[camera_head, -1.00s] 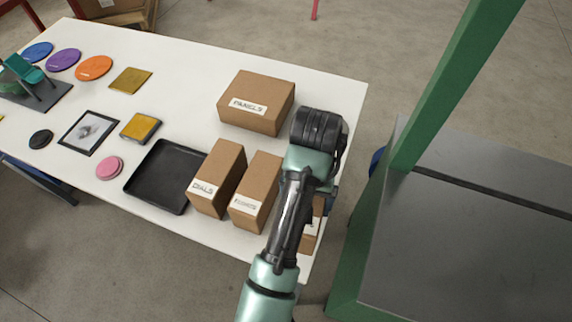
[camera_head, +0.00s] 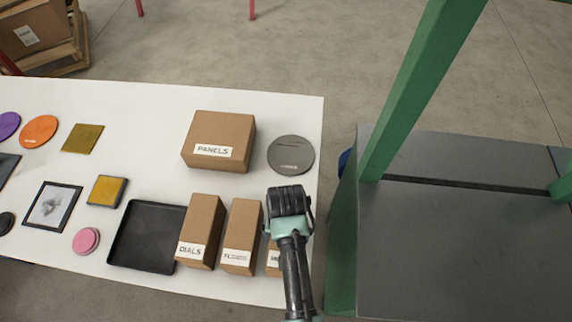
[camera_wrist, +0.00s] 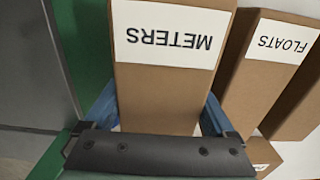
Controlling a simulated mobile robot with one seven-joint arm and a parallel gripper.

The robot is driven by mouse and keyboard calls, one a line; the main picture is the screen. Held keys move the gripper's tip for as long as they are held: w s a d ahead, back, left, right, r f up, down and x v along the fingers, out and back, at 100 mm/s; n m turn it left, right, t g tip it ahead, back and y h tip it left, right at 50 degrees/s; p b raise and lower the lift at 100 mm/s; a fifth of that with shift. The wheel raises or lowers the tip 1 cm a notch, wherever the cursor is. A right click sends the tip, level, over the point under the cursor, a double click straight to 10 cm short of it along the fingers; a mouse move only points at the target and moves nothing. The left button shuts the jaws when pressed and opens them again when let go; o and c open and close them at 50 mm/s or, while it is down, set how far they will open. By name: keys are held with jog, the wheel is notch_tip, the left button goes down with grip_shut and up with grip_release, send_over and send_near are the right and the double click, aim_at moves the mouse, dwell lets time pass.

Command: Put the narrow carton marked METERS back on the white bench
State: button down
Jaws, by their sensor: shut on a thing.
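The narrow METERS carton (camera_wrist: 165,92) is brown with a white label, which reads upside down in the wrist view. My gripper (camera_wrist: 157,118) is shut on it, with one blue finger on each side. In the head view the METERS carton (camera_head: 273,262) is mostly hidden behind my arm, at the right end of the carton row by the front right of the white bench (camera_head: 300,115). It stands upright beside the FLOATS carton (camera_head: 241,230). I cannot tell whether its base touches the bench.
The DIALS carton (camera_head: 202,225) and a black tray (camera_head: 146,237) lie left of FLOATS. The PANELS carton (camera_head: 219,140) and a grey disc (camera_head: 291,154) are behind. A green post (camera_head: 415,90) and grey skid deck (camera_head: 450,250) stand right of the bench.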

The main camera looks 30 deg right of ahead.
jog(key=shift+f, duration=1.6)
jog(key=shift+f, duration=0.2)
grip_release()
jog(key=shift+r, duration=0.15)
notch_tip(320, 180, up, 12)
jog(key=shift+r, duration=0.1)
